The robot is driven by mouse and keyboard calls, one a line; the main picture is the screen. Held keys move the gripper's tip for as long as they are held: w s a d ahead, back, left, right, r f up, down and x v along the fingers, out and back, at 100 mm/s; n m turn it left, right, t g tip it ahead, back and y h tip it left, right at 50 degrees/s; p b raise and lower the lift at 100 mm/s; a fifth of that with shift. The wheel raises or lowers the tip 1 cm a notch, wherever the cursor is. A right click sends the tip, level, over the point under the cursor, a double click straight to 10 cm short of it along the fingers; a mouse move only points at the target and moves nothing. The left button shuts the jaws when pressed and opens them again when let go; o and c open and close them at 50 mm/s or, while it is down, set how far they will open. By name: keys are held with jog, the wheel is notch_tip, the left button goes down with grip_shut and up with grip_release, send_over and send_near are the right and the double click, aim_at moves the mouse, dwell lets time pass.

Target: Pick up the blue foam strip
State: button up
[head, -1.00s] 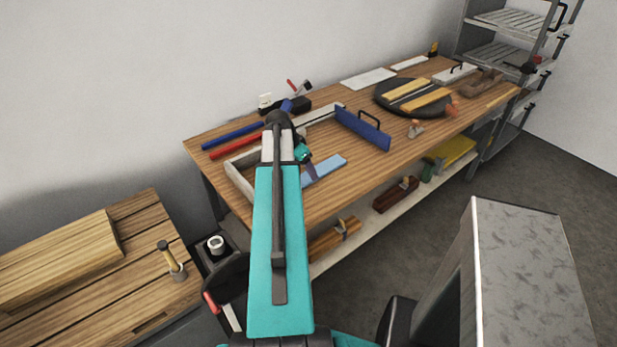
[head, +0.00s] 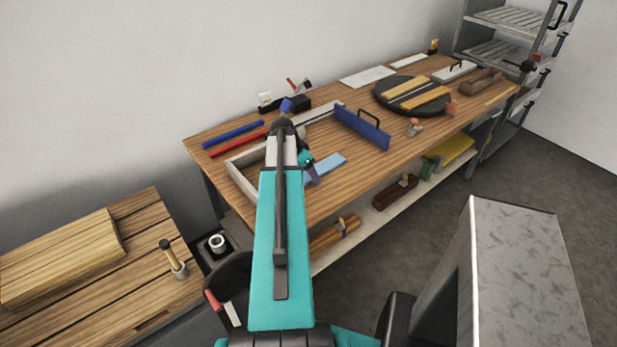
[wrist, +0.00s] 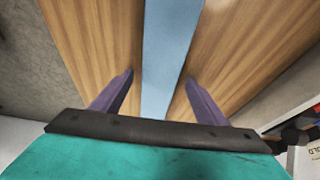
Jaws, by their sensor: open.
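The light blue foam strip (head: 327,167) lies flat on the wooden workbench, near its front edge, to the right of my arm in the head view. In the wrist view the strip (wrist: 168,55) runs up the middle of the picture. My gripper (wrist: 158,82) is open, with one purple finger on each side of the strip and a gap to it on both sides. In the head view my gripper (head: 309,175) is at the strip's near end, and my arm hides part of that end. I cannot tell how high the fingertips are above the bench.
A grey frame (head: 240,177) lies left of the strip on the workbench (head: 350,190). A dark blue piece with a black handle (head: 360,128) stands behind it. Red (head: 238,142) and blue (head: 233,134) rods lie at the left back. A round dark plate (head: 385,101) is farther right.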

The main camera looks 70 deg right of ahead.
aim_at(307, 176)
jog(key=c, duration=1.1)
jog(key=shift+r, duration=0.15)
jog(key=shift+r+b, duration=0.85)
jog(key=shift+r, duration=0.6)
jog(key=s+a+b, duration=0.1)
jog(key=s+a, duration=0.1)
jog(key=s, duration=0.2)
jog(key=s+a+r+b, duration=0.1)
jog(key=s+a, duration=0.2)
jog(key=s, duration=0.2)
jog(key=s+a+b, duration=0.2)
jog(key=s+a, duration=0.1)
jog(key=s, duration=0.2)
jog(key=shift+r, duration=0.4)
